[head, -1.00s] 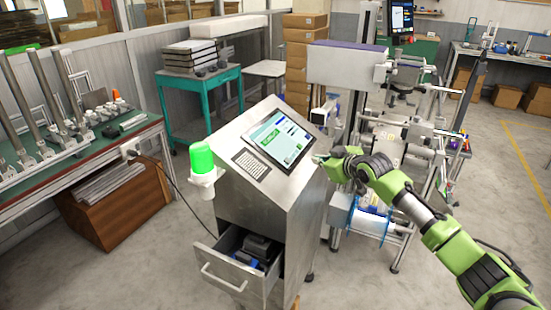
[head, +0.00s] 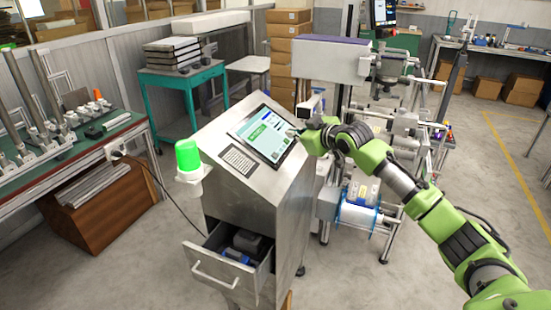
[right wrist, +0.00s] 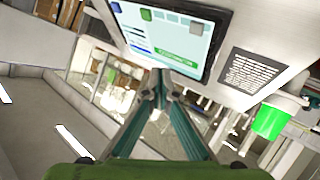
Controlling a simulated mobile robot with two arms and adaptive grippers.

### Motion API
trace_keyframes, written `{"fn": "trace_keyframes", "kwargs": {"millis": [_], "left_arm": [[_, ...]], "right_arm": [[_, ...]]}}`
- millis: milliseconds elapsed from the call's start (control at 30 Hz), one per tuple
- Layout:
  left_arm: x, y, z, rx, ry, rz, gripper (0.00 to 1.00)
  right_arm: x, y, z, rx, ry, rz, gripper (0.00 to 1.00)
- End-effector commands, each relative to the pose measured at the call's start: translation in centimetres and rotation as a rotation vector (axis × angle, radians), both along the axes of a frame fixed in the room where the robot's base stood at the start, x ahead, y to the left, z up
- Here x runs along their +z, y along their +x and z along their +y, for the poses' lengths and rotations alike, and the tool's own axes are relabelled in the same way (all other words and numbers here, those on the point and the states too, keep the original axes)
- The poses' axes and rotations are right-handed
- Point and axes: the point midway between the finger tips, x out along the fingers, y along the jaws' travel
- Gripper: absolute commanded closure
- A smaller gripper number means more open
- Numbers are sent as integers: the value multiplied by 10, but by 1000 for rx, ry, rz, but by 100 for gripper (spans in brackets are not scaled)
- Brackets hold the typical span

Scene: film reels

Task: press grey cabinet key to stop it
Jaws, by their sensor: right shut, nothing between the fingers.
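The grey metal cabinet (head: 262,205) stands in the middle of the head view. My right gripper (head: 301,133) is at the screen's right edge, shut and empty. In the wrist view its fingertips (right wrist: 160,75) meet just below the screen image; contact cannot be told. My left gripper is out of view.
A lit green lamp (head: 188,156) is on the cabinet's left side. An open drawer (head: 226,272) juts out in front. A labelling machine (head: 345,65) stands close behind and right. A green-topped workbench (head: 75,155) is at left. Floor is clear at right.

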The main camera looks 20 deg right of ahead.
Motion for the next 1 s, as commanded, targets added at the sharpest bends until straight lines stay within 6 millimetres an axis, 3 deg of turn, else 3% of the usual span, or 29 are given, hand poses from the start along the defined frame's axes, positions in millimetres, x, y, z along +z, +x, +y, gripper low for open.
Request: {"fn": "trace_keyframes", "kwargs": {"millis": [33, 300, 600, 1000], "left_arm": [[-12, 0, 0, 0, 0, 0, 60], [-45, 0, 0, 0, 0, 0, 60], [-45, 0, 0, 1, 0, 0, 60], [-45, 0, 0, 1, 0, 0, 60]], "right_arm": [[-12, 3, 3, 1, 1, 0, 100], [-46, 17, 16, 2, 1, -1, 100], [-62, 27, 23, -1, 0, -1, 100], [-63, 27, 24, 0, -1, -1, 100]]}}
